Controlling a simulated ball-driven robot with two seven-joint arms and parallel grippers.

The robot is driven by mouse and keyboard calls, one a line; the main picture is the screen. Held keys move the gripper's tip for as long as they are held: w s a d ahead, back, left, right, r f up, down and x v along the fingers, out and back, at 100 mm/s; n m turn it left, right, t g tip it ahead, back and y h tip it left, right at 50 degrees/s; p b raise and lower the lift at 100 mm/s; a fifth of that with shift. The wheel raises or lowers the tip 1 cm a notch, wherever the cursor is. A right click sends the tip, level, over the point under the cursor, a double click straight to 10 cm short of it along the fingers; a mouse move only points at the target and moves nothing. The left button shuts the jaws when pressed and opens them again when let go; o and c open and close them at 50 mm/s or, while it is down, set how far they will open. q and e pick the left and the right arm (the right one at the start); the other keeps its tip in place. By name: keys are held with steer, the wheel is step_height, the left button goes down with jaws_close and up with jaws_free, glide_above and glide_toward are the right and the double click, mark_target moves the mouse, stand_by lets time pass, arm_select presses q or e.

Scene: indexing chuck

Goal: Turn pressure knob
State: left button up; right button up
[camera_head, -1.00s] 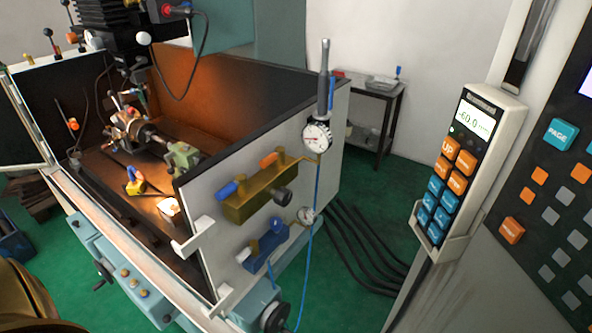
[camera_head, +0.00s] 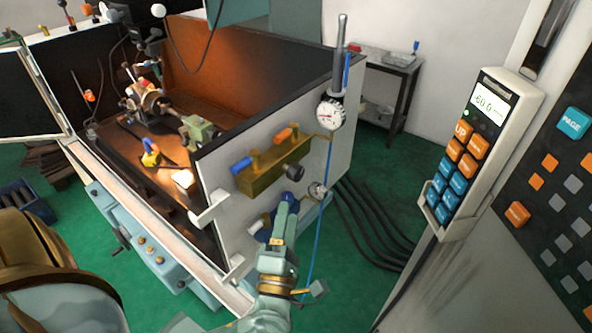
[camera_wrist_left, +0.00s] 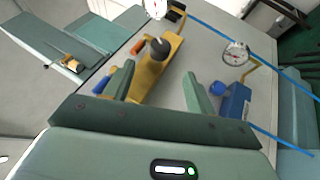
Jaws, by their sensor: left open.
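A brass valve block (camera_head: 262,176) is mounted on the white side panel of the machine. A dark round knob (camera_head: 293,172) sticks out of its right end; the knob also shows in the left wrist view (camera_wrist_left: 157,47). A lower blue block (camera_wrist_left: 236,101) with a blue knob (camera_wrist_left: 216,88) shows in the left wrist view. Which knob sets pressure is not marked. My left gripper (camera_head: 287,203) is open, just below the dark knob and in front of the blue block, hiding much of it. In the left wrist view its fingers are apart, with nothing between the tips (camera_wrist_left: 160,82). My right gripper is not seen.
A large dial gauge (camera_head: 331,114) and a small gauge (camera_head: 317,190) sit right of the blocks, with a thin blue hose (camera_head: 325,215). Blue (camera_head: 241,165) and orange (camera_head: 284,135) handles sit on the brass block. A button pendant (camera_head: 480,140) stands at right.

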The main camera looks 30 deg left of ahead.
mark_target(295, 178)
arm_select(q)
steer(key=p+x, duration=0.1)
steer(key=x, duration=1)
steer(key=c, duration=1)
steer(key=shift+r+p, duration=0.2)
steer(key=shift+p, duration=0.45)
steer(key=r+m+g+h+p, duration=0.1)
steer(key=m+g+p, duration=0.1)
steer(key=p, duration=0.8)
steer(key=shift+d+h, duration=0.1)
steer(key=shift+h, duration=0.3)
steer(key=g+p, duration=0.1)
steer(key=p, duration=0.3)
steer(key=m+g+h+p, duration=0.1)
steer(key=p, duration=0.3)
steer(key=f+g+p, duration=0.1)
steer(key=p, duration=0.3)
steer(key=shift+m+g, duration=0.4)
steer(key=shift+f+g+p, duration=0.25)
steer(key=shift+g+p, duration=0.05)
steer(key=shift+p, duration=0.35)
